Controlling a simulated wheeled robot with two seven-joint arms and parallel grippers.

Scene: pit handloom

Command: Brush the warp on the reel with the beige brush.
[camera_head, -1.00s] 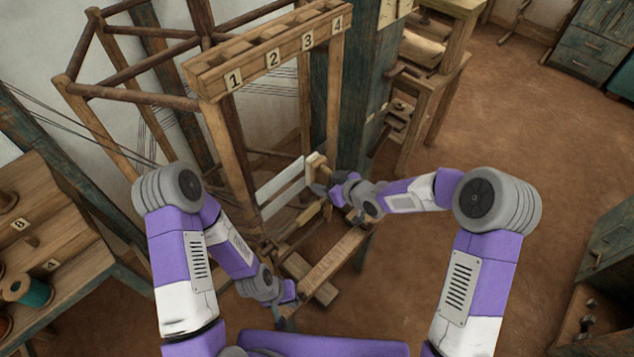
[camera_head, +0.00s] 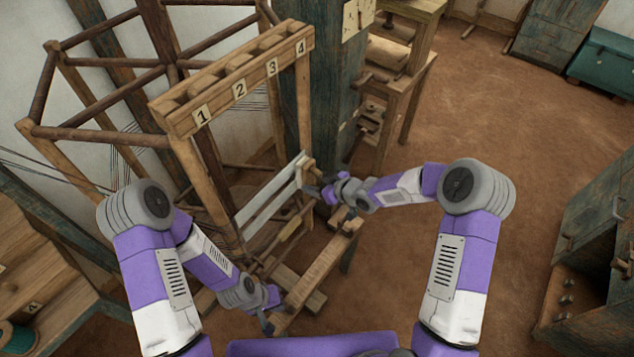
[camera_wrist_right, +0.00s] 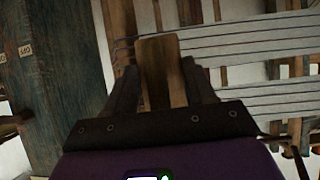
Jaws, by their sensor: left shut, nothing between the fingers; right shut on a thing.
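The reel (camera_head: 95,133) is a large dark wooden frame at the upper left of the head view, with thin warp threads on it. My right gripper (camera_head: 318,191) is shut on the beige brush (camera_head: 307,174), beside the right end of a pale slat. In the right wrist view the brush (camera_wrist_right: 162,72) stands upright between the fingers. Pale stretched threads (camera_wrist_right: 250,48) run across behind it; I cannot tell whether it touches them. The bristles are not clearly visible. My left gripper (camera_head: 267,325) is shut and empty, low near a wooden beam.
A wooden rack (camera_head: 235,80) numbered 1 to 4 stands in front of the reel. A dark post (camera_head: 310,90) rises behind its right side. A wooden beam (camera_head: 318,268) lies between my grippers. A shelf with a teal spool (camera_head: 18,338) is at left.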

